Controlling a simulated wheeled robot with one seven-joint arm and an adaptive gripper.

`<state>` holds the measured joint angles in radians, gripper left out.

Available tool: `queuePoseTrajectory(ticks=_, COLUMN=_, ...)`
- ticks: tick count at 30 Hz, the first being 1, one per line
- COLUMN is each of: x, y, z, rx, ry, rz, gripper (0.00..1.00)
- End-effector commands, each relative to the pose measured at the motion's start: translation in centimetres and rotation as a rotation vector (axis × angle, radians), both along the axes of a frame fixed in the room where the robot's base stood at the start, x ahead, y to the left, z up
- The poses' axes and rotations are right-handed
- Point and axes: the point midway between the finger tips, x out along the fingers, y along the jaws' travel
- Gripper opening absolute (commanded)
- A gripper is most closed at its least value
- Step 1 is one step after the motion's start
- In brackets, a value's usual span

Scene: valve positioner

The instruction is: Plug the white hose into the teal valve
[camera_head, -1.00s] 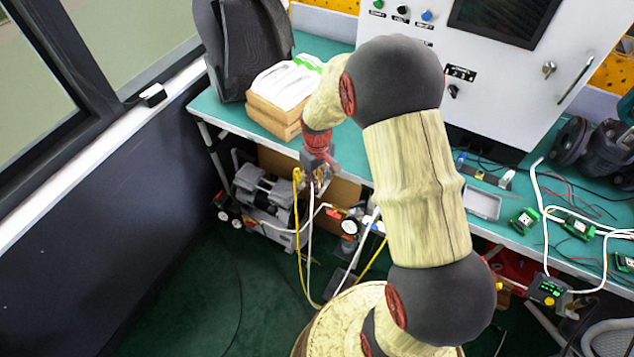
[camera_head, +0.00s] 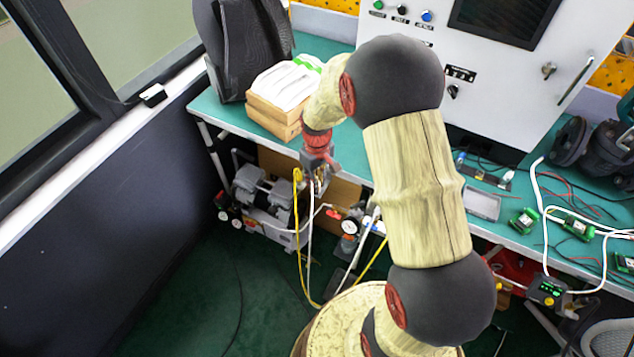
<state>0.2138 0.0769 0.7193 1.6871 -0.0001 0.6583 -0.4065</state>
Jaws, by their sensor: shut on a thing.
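My gripper (camera_head: 319,182) points down in front of the table's front edge, at the end of my arm. It is small and partly hidden in this view. It is shut on the white hose (camera_head: 309,245), which hangs down from the fingers towards the floor. The hose end at the fingers is too small to make out. I cannot pick out a teal valve; it may be hidden or too small near the gripper.
A yellow hose (camera_head: 296,225) hangs just left of the white hose. A compressor (camera_head: 262,195) with gauges stands under the teal-topped table (camera_head: 225,112). A grey cabinet (camera_head: 480,70) stands behind.

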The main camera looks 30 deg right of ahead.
Motion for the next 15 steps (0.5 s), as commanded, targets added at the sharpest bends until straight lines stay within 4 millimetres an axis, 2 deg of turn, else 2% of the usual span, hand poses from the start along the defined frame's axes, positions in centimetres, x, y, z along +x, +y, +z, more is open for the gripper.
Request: queuePoseTrajectory(ticks=15, x=0.01, y=0.00, z=0.79, rx=0.000, ry=0.000, rz=0.000, gripper=0.00)
